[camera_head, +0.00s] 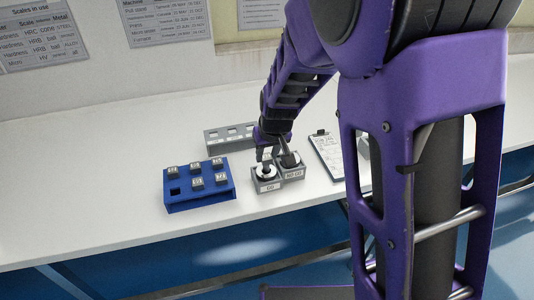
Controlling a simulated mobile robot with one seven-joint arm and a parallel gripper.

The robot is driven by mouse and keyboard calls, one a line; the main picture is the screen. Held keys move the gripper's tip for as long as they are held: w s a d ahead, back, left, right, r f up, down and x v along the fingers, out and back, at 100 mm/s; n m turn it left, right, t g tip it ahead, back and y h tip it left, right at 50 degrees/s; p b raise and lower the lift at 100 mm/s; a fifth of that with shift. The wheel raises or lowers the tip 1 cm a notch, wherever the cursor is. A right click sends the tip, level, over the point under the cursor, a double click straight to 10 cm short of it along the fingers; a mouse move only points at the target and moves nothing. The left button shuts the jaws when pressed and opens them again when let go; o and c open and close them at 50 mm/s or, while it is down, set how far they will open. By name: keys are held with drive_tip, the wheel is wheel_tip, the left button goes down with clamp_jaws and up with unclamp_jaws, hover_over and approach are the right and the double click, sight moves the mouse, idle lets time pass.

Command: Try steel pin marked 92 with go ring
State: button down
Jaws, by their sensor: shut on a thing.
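My gripper (267,157) is above the go ring (267,173), which sits in a grey block marked GO. It is shut on a small piece, apparently a steel pin, which is mostly hidden between the fingers. The pin's mark cannot be read here. I cannot tell whether its lower end is inside the ring or just over it. The no-go ring (290,160) sits in the adjoining grey block marked NO GO, to the right. The blue rack (203,204) on the left holds several pins with number tags; its front-left place looks empty.
A grey rack (229,135) with several openings stands behind the blue rack. A clipboard with a sheet (328,156) lies right of the ring blocks. The white bench (90,205) is clear at left. Printed charts hang on the wall.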

drive_tip(key=shift+f+b, duration=0.45)
drive_tip(key=shift+f, duration=0.05)
idle(0.4)
drive_tip(key=shift+r+p, duration=1)
drive_tip(key=shift+r, duration=0.35)
idle(3.1)
drive_tip(key=shift+r+p, duration=1.45)
drive_tip(key=shift+r, duration=0.45)
